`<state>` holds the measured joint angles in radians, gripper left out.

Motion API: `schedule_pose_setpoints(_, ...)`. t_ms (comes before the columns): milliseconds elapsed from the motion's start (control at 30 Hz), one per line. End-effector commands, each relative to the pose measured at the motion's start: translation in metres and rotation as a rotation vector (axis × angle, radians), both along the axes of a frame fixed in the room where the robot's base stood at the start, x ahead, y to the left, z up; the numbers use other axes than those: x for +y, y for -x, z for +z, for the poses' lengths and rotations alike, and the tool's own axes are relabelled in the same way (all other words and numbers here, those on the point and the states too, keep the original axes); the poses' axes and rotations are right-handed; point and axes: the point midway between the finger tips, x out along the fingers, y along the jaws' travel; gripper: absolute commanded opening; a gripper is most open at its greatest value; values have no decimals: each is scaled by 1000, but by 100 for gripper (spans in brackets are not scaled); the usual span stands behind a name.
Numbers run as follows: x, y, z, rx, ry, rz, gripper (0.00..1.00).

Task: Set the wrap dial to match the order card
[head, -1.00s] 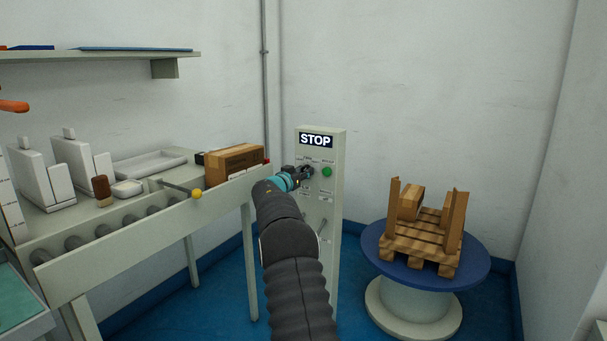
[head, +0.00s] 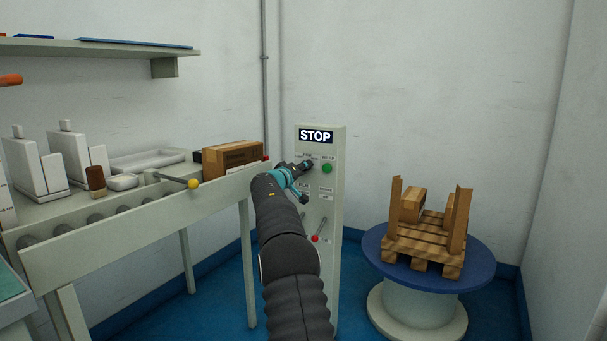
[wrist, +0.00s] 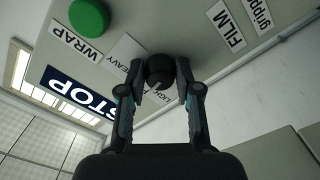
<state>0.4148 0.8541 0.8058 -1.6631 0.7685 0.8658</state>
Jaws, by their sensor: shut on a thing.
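The wrap dial (wrist: 160,72) is a round black knob on the pale control panel (head: 334,210). In the wrist view my gripper (wrist: 161,84) has its two fingertips closed on either side of the dial. A short pale mark shows on the knob's near side, toward the LIGHT label, which the fingers partly cover. The HEAVY label (wrist: 124,56) is beside the dial. In the head view my gripper (head: 305,166) reaches the panel below the STOP sign (head: 315,136), and the dial is mostly hidden by it. I cannot make out an order card.
A green button (head: 327,169) is just right of the dial. A red-tipped lever (head: 315,238) is lower on the panel. A roller conveyor (head: 150,220) with a cardboard box (head: 233,158) is at left. A blue turntable (head: 480,262) holding a pallet (head: 425,240) is at right.

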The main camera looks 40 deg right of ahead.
Motion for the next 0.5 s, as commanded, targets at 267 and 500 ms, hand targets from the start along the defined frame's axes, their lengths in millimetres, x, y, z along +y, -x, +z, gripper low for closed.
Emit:
schedule_pose_setpoints(267,0,0,3,232,99,3,0)
schedule_pose_setpoints(500,0,0,4,392,166,4,0)
